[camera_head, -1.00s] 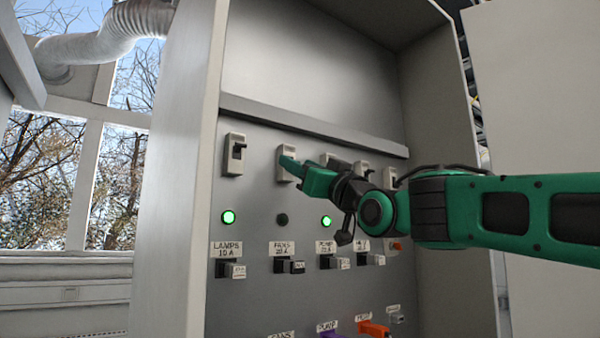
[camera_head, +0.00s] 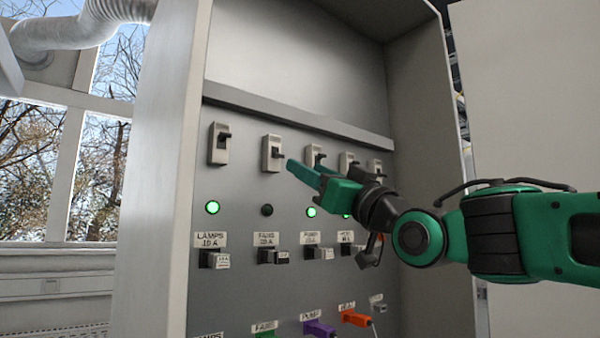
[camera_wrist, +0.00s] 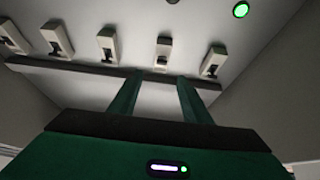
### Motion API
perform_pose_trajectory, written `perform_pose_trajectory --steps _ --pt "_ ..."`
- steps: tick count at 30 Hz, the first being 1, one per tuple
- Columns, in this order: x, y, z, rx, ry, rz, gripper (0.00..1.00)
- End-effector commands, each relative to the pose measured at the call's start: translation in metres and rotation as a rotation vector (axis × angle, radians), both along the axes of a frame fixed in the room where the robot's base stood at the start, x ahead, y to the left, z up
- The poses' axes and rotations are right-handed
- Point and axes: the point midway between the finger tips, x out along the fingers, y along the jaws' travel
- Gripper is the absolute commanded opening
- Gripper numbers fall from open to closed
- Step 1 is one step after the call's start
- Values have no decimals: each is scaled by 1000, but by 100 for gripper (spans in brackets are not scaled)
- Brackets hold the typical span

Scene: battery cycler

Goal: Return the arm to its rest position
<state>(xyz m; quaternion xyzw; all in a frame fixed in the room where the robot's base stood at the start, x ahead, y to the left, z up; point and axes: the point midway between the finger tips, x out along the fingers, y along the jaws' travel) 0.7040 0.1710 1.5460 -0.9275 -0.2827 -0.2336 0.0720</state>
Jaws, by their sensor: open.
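My green arm reaches in from the right in the head view. My gripper (camera_head: 292,166) is at its left end, in front of the grey cabinet panel (camera_head: 240,280), just right of and below the second breaker switch (camera_head: 273,154). In the wrist view my gripper (camera_wrist: 160,85) shows two green fingers spread apart with nothing between them. The row of switches runs across the top of that view, including one switch (camera_wrist: 107,44) left of the fingers. I cannot tell the exact gap to the panel.
The LAMPS lamp (camera_head: 212,207) is green; the FANS lamp (camera_head: 267,210) is dark. The PUMP lamp (camera_head: 311,211) is green. Purple (camera_head: 318,328) and orange (camera_head: 355,317) plugs sit low on the panel. The cabinet's side walls and a ledge (camera_head: 300,122) bound the space.

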Motion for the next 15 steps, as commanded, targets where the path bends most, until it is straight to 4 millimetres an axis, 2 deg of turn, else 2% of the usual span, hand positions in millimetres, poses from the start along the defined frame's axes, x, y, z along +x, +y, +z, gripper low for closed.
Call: perform_pose_trajectory --steps 15 --pt "-5 -4 -4 0 0 -1 44"
